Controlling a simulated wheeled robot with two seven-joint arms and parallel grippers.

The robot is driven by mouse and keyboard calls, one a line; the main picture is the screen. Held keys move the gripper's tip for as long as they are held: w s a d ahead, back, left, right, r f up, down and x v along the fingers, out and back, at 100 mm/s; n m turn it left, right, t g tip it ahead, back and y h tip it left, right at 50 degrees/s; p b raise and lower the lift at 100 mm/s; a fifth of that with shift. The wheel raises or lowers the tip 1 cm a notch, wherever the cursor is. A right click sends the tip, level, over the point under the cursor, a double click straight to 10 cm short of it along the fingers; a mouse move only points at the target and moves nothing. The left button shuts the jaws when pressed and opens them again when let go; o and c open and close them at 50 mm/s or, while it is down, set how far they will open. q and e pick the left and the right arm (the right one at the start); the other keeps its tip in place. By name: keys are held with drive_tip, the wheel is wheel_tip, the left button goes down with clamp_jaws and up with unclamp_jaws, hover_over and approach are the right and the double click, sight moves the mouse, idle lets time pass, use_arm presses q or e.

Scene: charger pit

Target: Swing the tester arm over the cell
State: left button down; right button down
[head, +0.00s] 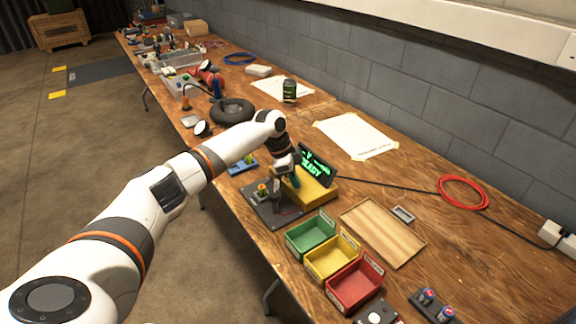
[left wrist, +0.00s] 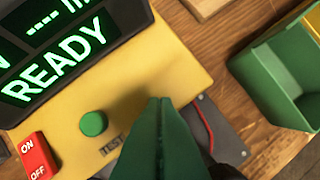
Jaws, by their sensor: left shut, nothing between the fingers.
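The tester has a yellow base (head: 318,194) and a dark screen (head: 318,168) that reads READY in green. In the left wrist view its base (left wrist: 150,60) carries a green button (left wrist: 93,123) by a TEST label and a red ON/OFF switch (left wrist: 37,155). A dark plate (head: 285,216) adjoins the base, with a small green-and-yellow cell (head: 262,189) on it. A dark upright part, perhaps the tester arm (head: 276,188), stands beside the cell; its pose is unclear. My left gripper (head: 295,182) is shut and empty, its green fingers (left wrist: 158,103) above the tester. My right gripper is out of view.
Green (head: 311,235), yellow (head: 333,257) and red (head: 355,286) bins stand in front of the tester. A wooden tray (head: 382,233) lies to their right. A blue item (head: 242,164) lies left of the tester.

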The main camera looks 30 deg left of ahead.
use_arm(q)
drive_tip(key=shift+s+a+f+p, duration=0.25)
drive_tip(key=shift+s+a, duration=0.25)
drive_tip(key=shift+a, duration=0.3)
drive_tip(key=shift+s+a+f+p, duration=0.2)
drive_tip(key=shift+s+a, duration=0.3)
drive_tip(key=shift+a, duration=0.3)
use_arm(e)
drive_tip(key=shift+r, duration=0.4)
use_arm(q)
drive_tip(key=shift+d+r, duration=0.1)
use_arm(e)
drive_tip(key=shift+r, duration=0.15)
use_arm(q)
drive_tip(key=shift+a+n+p, duration=0.25)
drive_tip(key=shift+n+p, duration=0.1)
drive_tip(key=shift+n, duration=0.05)
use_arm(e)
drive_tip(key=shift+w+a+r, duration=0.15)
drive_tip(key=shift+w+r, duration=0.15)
